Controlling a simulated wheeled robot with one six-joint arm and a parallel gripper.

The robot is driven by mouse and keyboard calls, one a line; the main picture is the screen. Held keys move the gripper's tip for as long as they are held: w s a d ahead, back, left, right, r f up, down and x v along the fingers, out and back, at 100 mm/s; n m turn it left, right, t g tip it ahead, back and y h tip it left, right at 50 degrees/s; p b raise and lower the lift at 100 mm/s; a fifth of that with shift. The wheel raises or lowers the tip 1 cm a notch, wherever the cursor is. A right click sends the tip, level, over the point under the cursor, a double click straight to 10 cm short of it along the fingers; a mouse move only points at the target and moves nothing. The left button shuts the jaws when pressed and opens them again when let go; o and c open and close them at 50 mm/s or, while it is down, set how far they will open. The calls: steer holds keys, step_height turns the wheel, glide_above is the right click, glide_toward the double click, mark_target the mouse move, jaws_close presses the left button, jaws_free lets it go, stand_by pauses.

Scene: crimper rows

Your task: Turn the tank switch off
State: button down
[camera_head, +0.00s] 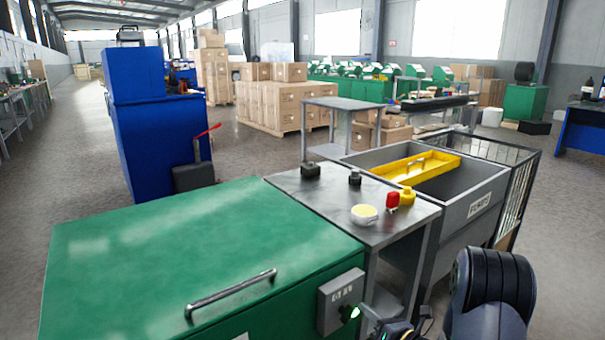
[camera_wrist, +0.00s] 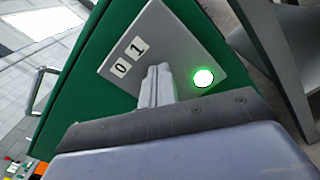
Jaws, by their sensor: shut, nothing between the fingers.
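The green tank (camera_head: 190,250) fills the lower left of the head view, with a bar handle on its lid. The grey switch box (camera_head: 338,300) is on its side near the right corner; it also shows in the wrist view (camera_wrist: 188,42). The box carries plates marked 0 and 1 (camera_wrist: 128,57) and a lit green lamp (camera_wrist: 203,78). My gripper (camera_wrist: 157,72) is shut and empty, its pale fingers in front of the box face below the plates. The switch knob or lever is not visible, perhaps hidden behind the fingers; contact cannot be told.
A metal table (camera_head: 315,195) beside the tank holds dark knobs, a red-topped item, a yellow item and a pale round dish. A grey basin (camera_head: 455,215) with a yellow tray is further right. A blue cabinet (camera_head: 160,140) stands behind the tank.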

steer(key=shift+w+a, duration=0.35)
steer(key=shift+w, duration=0.1)
steer(key=shift+s+a+f, duration=0.1)
steer(key=shift+a, duration=0.05)
stand_by(0.6)
steer(key=shift+s+a+r, duration=0.25)
steer(key=shift+a+r, duration=0.05)
steer(key=shift+r, duration=0.05)
steer(key=shift+s+a+r+b, duration=0.25)
steer(key=shift+a+r+b, duration=0.05)
steer(key=shift+a, duration=0.05)
steer(key=shift+s+a+r, duration=0.1)
steer(key=shift+s+a, duration=0.1)
steer(key=shift+a, duration=0.1)
steer(key=shift+s+a, duration=0.1)
steer(key=shift+a, duration=0.05)
steer(key=shift+r, duration=0.15)
stand_by(0.4)
steer(key=shift+r, duration=0.3)
steer(key=shift+v, duration=3)
